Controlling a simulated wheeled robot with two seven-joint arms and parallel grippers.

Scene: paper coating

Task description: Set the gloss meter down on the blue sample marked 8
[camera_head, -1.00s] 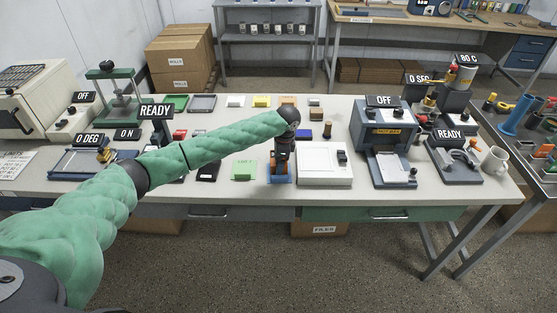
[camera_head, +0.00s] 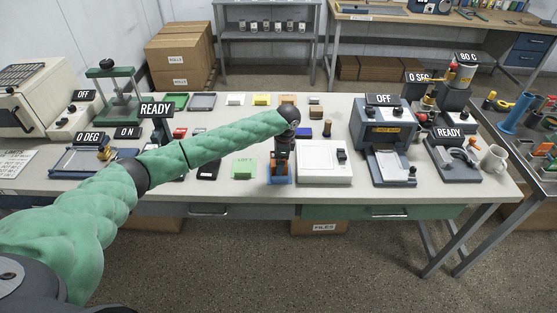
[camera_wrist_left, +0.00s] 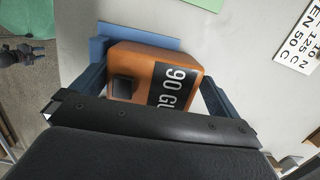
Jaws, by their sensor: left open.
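The orange gloss meter (camera_wrist_left: 140,60) shows in the left wrist view with a dark display reading 90 GU. It rests on the blue sample (camera_wrist_left: 112,40), whose edge sticks out beyond the meter; the number 8 cannot be seen. In the head view the blue sample (camera_head: 279,181) lies near the table's front edge, mostly hidden by the meter and gripper. My left gripper (camera_head: 281,162) points down over the meter. In the wrist view its fingers (camera_wrist_left: 150,85) stand open on either side of the meter. My right gripper is not in view.
A green sample (camera_head: 244,169) lies just left of the meter, and a white instrument (camera_head: 325,176) stands close on the right. The grey-blue machine marked OFF (camera_head: 385,132) is farther right. Several coloured samples lie behind. Free tabletop is narrow here.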

